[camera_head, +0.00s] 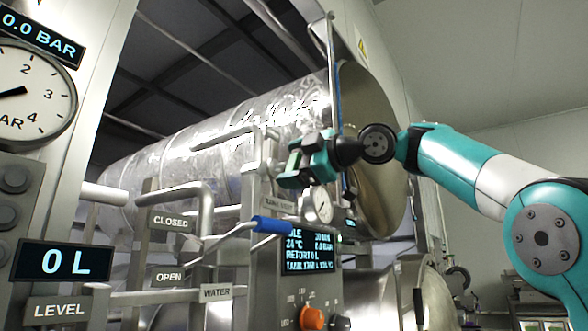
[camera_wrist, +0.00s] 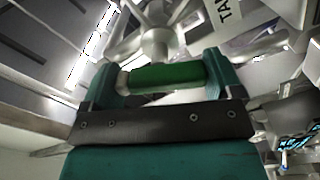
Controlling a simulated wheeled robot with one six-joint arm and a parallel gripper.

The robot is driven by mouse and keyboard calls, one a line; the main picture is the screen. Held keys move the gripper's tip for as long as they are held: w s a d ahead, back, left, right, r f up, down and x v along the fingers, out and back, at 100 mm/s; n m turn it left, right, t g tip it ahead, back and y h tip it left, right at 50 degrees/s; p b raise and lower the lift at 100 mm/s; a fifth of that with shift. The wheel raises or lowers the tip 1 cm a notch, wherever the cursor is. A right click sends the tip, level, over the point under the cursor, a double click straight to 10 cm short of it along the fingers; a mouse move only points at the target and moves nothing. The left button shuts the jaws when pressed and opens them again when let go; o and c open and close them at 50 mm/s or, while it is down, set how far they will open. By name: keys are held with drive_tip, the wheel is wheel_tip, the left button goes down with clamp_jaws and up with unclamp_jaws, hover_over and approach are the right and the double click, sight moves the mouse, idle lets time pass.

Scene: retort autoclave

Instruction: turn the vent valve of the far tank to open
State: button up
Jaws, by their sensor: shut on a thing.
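The vent valve has a green handle (camera_wrist: 168,77), which lies between the two teal fingers of my gripper (camera_wrist: 160,82) in the wrist view. My gripper is shut on this handle. The handle joins a pale metal valve body (camera_wrist: 156,40) just beyond the fingers. In the head view my gripper (camera_head: 305,163) is at the pipework in front of the large silver tank (camera_head: 215,140), just above a tag reading TANK VENT (camera_head: 279,204). The handle is mostly hidden by my gripper there, and I cannot tell the valve's exact angle.
A blue-handled lever (camera_head: 272,225) sticks out below, near CLOSED (camera_head: 171,221), OPEN (camera_head: 169,277) and WATER (camera_head: 216,292) tags. A small gauge (camera_head: 322,207) and a lit control panel (camera_head: 308,253) are close under my gripper. A round door (camera_head: 365,150) stands behind it.

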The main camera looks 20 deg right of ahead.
drive_tip(key=n+b, duration=0.1)
drive_tip(key=n, duration=0.3)
drive_tip(key=shift+f+n, duration=0.1)
drive_tip(key=shift+n, duration=0.3)
idle(0.4)
drive_tip(key=o, duration=0.7)
drive_tip(key=shift+o, duration=0.2)
